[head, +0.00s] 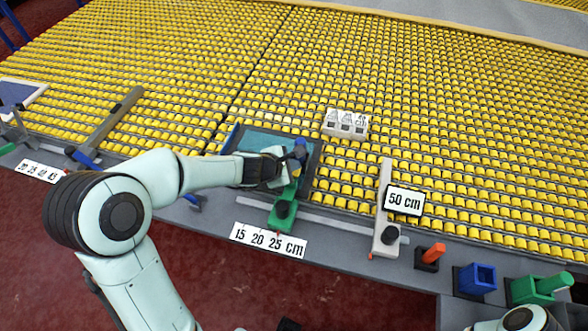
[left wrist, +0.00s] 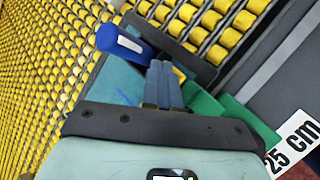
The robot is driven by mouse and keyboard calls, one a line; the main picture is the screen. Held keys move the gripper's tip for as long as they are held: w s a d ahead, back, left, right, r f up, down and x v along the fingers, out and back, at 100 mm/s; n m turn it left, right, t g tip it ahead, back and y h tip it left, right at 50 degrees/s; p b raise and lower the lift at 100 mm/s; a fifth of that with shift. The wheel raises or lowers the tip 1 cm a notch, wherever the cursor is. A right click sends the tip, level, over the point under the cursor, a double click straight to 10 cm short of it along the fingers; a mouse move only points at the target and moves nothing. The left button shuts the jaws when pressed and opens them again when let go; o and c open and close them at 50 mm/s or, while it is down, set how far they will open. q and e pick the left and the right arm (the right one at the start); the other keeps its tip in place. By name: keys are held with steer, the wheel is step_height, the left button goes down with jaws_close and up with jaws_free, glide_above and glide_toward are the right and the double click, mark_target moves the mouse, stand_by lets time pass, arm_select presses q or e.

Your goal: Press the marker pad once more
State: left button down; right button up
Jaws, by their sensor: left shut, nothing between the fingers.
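A teal pad in a dark frame (head: 255,141), which looks like the marker pad, lies on the yellow roller bed near its front edge. My left gripper (head: 293,163) is over the pad's right part, shut and empty. In the left wrist view the shut fingers (left wrist: 163,84) point down toward the teal surface (left wrist: 118,80). Whether the tips touch it I cannot tell. A blue block with a pale face (left wrist: 122,42) is beside the fingers. My gripper hides part of the pad. My right gripper is not in view.
A green stop with a black knob (head: 283,212) sits just in front of the pad. A grey bar with a 50 cm sign (head: 403,201) stands to the right. A white block with slots (head: 346,124) lies behind. A blue holder (head: 477,279) is at the front right.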

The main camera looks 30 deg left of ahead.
arm_select(q)
steer(key=shift+f+b, duration=0.35)
steer(key=shift+f, duration=0.1)
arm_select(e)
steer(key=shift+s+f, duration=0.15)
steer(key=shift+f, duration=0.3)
arm_select(q)
steer(key=shift+r, duration=0.1)
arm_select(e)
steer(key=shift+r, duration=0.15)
arm_select(q)
steer(key=shift+r+p, duration=1)
steer(key=shift+r, duration=0.05)
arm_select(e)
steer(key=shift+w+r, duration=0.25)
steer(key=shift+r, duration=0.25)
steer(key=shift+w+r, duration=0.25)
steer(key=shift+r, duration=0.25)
arm_select(q)
steer(key=shift+r, duration=0.15)
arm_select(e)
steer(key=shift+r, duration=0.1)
